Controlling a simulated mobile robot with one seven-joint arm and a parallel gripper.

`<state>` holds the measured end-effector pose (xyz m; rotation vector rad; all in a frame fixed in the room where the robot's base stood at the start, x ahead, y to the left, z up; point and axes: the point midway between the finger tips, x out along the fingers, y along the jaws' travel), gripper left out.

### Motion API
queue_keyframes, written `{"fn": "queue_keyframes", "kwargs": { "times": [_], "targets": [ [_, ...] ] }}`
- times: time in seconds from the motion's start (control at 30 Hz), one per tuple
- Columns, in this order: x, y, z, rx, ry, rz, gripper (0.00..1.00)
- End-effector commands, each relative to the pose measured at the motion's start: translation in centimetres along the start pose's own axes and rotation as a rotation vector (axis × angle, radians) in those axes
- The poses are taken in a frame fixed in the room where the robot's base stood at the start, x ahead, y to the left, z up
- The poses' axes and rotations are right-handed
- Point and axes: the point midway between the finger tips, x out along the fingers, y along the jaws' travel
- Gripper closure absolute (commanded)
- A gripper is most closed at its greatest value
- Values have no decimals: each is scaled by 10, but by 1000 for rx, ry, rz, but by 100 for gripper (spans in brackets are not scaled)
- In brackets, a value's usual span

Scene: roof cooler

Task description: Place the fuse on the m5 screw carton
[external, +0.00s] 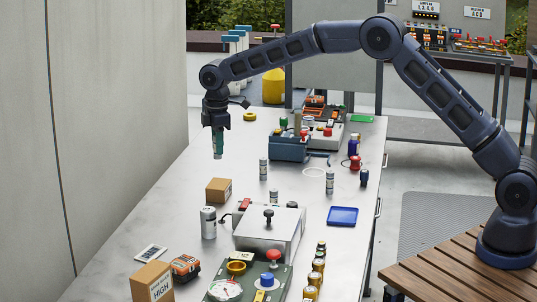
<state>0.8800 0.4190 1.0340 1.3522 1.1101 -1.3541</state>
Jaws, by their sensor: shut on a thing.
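My gripper (218,138) is shut on a slim teal and grey cylinder, which I take to be the fuse (218,146). It hangs upright in the air over the far left part of the table. A small brown carton (218,190) stands on the table below and nearer the camera, clear of the fuse; it looks like the m5 screw carton, but its print is too small to read. A larger brown carton (152,283), with a label that seems to read "HIGH", stands at the front left.
Small cylinders (263,169) and a grey can (208,222) stand near the small carton. A grey box with a black knob (268,232) is to its right. A blue tray (342,216) lies at the right edge. The table's left side is mostly bare.

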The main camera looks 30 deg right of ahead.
Motion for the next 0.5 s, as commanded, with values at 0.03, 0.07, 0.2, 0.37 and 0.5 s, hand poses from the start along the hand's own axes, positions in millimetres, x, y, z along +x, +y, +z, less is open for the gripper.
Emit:
{"fn": "queue_keyframes", "kwargs": {
  "times": [0.03, 0.07, 0.2, 0.37, 0.5],
  "targets": [
    [10, 0, 0, 0, 0, -1, 100],
    [15, 0, 0, 0, 0, -1, 100],
    [31, 0, 0, -1, 0, 0, 100],
    [38, 0, 0, -1, 0, 0, 100],
    [52, 0, 0, -1, 0, 0, 100]
  ]
}}
